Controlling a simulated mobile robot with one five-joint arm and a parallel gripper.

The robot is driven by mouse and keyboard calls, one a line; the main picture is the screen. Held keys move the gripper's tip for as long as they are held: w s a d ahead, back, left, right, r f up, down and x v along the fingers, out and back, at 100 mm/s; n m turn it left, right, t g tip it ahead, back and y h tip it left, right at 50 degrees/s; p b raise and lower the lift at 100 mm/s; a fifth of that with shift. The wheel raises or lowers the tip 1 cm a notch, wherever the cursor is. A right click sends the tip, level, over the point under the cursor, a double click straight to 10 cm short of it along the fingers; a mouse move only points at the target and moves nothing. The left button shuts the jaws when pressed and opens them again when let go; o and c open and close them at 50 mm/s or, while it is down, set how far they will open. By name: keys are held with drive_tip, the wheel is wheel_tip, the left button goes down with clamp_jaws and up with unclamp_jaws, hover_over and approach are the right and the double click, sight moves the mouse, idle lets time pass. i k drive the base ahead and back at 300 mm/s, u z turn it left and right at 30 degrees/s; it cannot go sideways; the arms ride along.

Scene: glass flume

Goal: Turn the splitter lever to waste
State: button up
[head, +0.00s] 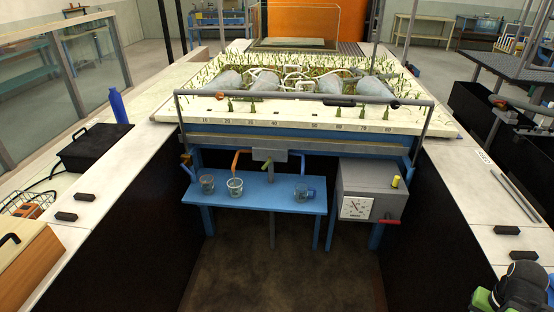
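A grey splitter fitting (262,155) hangs under the front edge of the long planted tank, above the middle of a blue shelf. An orange bent spout (238,157) is on its left, and a thin grey part (270,170) points down from it. I cannot tell for certain which part is the lever, nor which side is waste. Glass beakers stand on the shelf: two at left (207,184) (235,187) and one at right (301,192). My gripper's fingers do not show; only a black and green part, perhaps of my arm, is at the bottom right.
A grey box with a dial (357,207), a red handle (389,220) and a yellow knob stands right of the blue shelf (255,203). White worktops run along both sides, with a black case (92,147) and blue bottle (119,106) at left. Brown floor (250,265) before the shelf is clear.

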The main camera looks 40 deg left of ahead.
sight(268, 161)
drive_tip(key=u, duration=0.6)
drive_tip(key=k, duration=0.1)
drive_tip(key=u, duration=2.25)
drive_tip(key=i, duration=1.5)
drive_tip(key=u, duration=0.05)
